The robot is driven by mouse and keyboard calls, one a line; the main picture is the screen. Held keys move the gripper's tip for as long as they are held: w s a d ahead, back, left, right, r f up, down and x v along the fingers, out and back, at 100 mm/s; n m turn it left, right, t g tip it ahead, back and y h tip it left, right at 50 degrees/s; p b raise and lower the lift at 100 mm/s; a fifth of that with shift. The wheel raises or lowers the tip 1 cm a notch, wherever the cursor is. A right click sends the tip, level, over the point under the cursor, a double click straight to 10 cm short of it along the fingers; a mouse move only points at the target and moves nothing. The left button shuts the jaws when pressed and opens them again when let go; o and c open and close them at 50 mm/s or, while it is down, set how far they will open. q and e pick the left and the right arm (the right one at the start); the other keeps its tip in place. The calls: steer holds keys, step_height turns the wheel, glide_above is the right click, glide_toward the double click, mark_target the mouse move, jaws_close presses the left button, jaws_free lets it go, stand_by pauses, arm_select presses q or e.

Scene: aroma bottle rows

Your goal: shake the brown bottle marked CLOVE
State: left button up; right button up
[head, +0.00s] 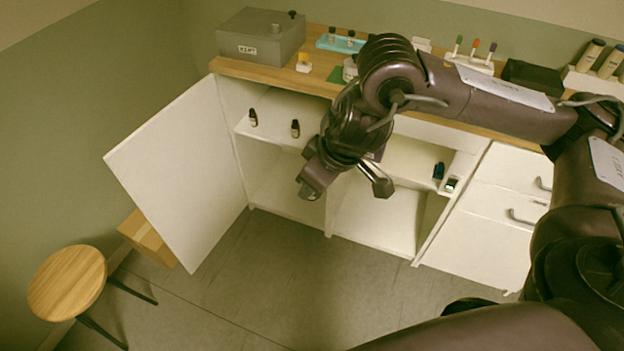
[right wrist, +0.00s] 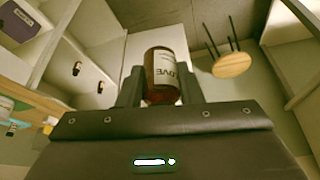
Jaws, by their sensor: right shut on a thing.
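The brown bottle (right wrist: 164,85) is held between the two fingers of my right gripper (right wrist: 160,90) in the right wrist view. Its pale label shows letters that read upside down, ending in "OVE"; the rest is partly out of sight. In the head view my right gripper (head: 346,187) hangs in front of the open cabinet, clear of the shelf. The bottle cannot be made out there, hidden by the gripper. My left gripper is in neither view.
Two small dark bottles (head: 295,128) (head: 253,118) stand on the cabinet's left shelf. A dark blue item (head: 438,171) stands in the right compartment. The open cabinet door (head: 180,170) juts out at left. A round stool (head: 67,283) stands on the floor. Floor ahead is clear.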

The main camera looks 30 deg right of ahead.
step_height(320, 180, up, 6)
steer(key=shift+r, duration=0.1)
step_height(320, 180, down, 6)
steer(key=shift+f, duration=0.15)
stand_by(0.5)
